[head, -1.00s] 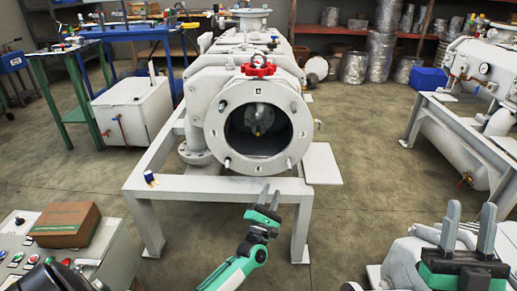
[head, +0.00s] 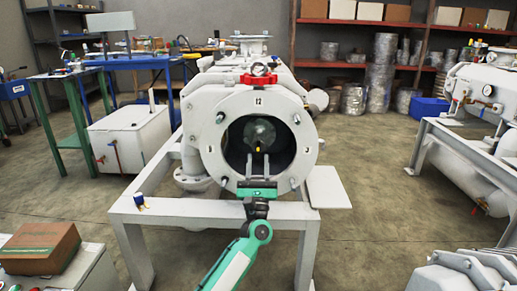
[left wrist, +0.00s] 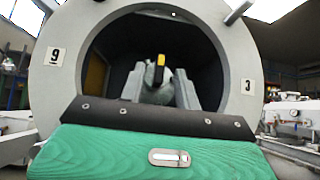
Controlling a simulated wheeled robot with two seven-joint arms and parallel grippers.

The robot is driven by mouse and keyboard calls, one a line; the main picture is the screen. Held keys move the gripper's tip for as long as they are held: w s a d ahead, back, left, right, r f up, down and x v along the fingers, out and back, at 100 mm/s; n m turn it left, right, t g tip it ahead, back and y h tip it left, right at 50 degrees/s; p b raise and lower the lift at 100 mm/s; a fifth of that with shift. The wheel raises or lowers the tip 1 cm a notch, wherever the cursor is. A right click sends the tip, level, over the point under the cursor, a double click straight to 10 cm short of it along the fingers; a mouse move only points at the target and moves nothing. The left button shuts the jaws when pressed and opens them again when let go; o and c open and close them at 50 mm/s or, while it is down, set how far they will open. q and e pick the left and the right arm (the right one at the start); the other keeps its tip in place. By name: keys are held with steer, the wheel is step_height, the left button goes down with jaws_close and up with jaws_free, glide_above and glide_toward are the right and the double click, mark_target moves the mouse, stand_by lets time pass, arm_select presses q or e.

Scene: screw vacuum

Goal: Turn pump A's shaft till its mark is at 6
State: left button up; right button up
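Pump A (head: 225,100) is the pale machine in the middle, with a round flange (head: 224,165) facing me. Number 12 is at its top, 9 at left and 3 at right. Its lower edge, at the 6 place, is hidden behind my left gripper. Inside the dark opening is a grey shaft disc (head: 258,130), with a yellow mark (head: 257,149) low on it. My left gripper (head: 258,156) is open at the opening's lower part. In the left wrist view its two fingers stand either side of the yellow mark (left wrist: 159,62); contact is unclear. My right gripper is out of view.
Bolts (head: 220,117) stick out around the flange, and a red part (head: 259,79) tops it. A white frame (head: 170,212) carries the pump. A cardboard box (head: 38,247) is at lower left. Another pump (head: 485,85) stands at right.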

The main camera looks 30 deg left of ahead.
mark_target(258, 154)
arm_select(q)
steer(key=x, duration=0.6)
steer(key=shift+b, duration=0.4)
jaws_close()
